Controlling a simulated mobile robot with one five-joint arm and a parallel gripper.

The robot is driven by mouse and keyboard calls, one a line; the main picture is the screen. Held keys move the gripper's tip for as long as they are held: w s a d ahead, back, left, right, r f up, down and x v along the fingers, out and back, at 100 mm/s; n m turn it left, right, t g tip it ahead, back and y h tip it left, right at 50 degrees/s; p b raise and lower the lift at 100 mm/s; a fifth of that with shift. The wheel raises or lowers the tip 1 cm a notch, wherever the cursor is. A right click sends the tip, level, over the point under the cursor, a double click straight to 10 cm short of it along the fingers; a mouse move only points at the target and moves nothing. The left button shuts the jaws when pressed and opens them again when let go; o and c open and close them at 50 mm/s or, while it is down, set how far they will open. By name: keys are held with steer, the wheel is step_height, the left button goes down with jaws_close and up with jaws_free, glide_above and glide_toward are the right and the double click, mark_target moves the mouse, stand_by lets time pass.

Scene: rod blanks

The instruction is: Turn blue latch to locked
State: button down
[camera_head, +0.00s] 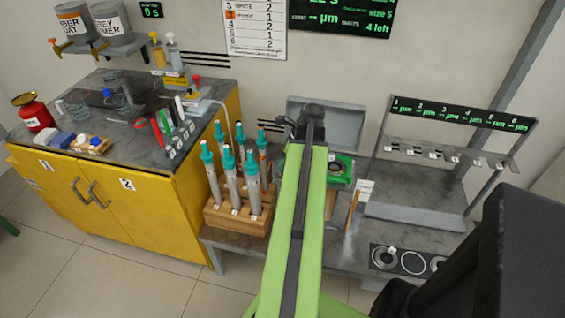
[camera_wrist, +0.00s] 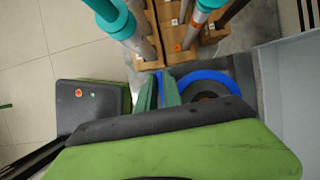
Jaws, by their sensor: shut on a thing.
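In the wrist view the blue latch (camera_wrist: 160,86) shows as a thin blue strip between my green fingers. My gripper (camera_wrist: 159,82) is shut on it. Just to the right is a blue ring (camera_wrist: 208,75) around a dark round opening; whether the strip joins the ring I cannot tell. In the head view a green device (camera_head: 341,168) with a dark round part shows just right of my arm. My arm covers part of it, and my fingertips and the latch are hidden there. I cannot read any locked mark.
A wooden rack (camera_head: 238,217) of teal-capped rods stands left of my arm, and close ahead in the wrist view. A grey bin (camera_head: 335,122) stands behind. A gauge stand (camera_head: 420,210) with displays is at right. A yellow cabinet (camera_head: 150,215) is at left.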

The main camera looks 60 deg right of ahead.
steer(key=shift+d+n, duration=0.15)
steer(key=shift+n, duration=0.15)
steer(key=n+y, duration=0.1)
steer(key=n, duration=0.3)
steer(key=shift+w+d+g, duration=0.1)
steer(key=shift+d+g, duration=0.05)
steer(key=shift+g, duration=0.25)
steer(key=n, duration=0.2)
steer(key=n+g+y, duration=0.1)
steer(key=n, duration=0.2)
steer(key=shift+w+g+y, duration=0.1)
steer(key=shift+g+y, duration=0.2)
steer(key=c, duration=1.5)
jaws_free()
